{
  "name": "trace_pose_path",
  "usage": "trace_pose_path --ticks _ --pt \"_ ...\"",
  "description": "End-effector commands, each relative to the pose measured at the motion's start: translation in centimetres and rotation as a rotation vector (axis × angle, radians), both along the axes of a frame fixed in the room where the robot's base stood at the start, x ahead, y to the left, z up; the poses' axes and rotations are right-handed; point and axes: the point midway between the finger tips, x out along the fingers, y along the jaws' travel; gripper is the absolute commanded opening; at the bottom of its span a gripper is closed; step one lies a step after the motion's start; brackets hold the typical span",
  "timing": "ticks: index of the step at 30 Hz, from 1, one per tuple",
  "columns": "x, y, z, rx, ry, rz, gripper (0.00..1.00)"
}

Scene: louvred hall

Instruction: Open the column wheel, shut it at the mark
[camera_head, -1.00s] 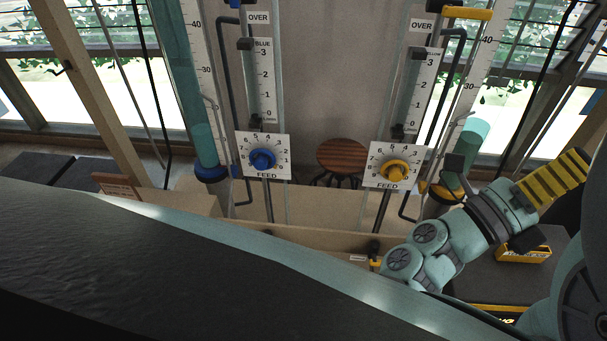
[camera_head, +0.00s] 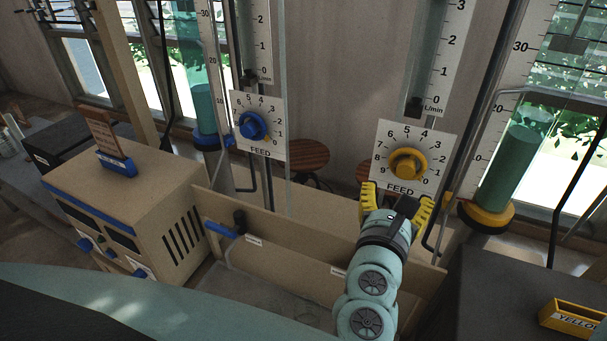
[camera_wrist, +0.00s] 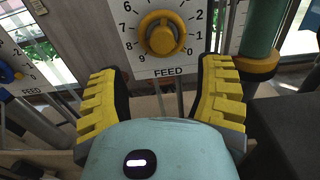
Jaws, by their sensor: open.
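The yellow feed wheel (camera_head: 408,164) sits on a white numbered dial plate (camera_head: 419,142) at the right column. The wheel also shows in the wrist view (camera_wrist: 162,36), above and between my finger pads. A blue feed wheel (camera_head: 252,126) sits on a like plate at the left column. My gripper (camera_head: 397,203) is open and empty, just below the yellow wheel's plate; its yellow fingers are spread apart and do not touch the wheel. The right glass column (camera_head: 507,165) holds teal liquid above a yellow base collar. Which mark the wheel points to is too small to tell for sure.
A beige box (camera_head: 142,199) with blue knobs stands at left. A low beige trough (camera_head: 283,258) with a blue-handled valve lies below the dials. A yellow tray (camera_head: 573,319) sits on a dark surface at right. Wooden stools stand behind the columns.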

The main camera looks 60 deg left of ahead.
Motion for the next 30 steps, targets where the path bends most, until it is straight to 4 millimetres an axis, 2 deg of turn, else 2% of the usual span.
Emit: trace_pose_path --ticks 3,14,20,30 --pt "1.7 0.5 -0.2 0.004 0.0 -0.015 0.67" --pt "5.9 3.0 0.0 0.002 -0.005 -0.013 0.67" --pt "5.9 3.4 0.0 -0.001 -0.004 -0.005 0.67" --pt "7.3 4.1 0.0 0.0 -0.005 -0.009 0.67"
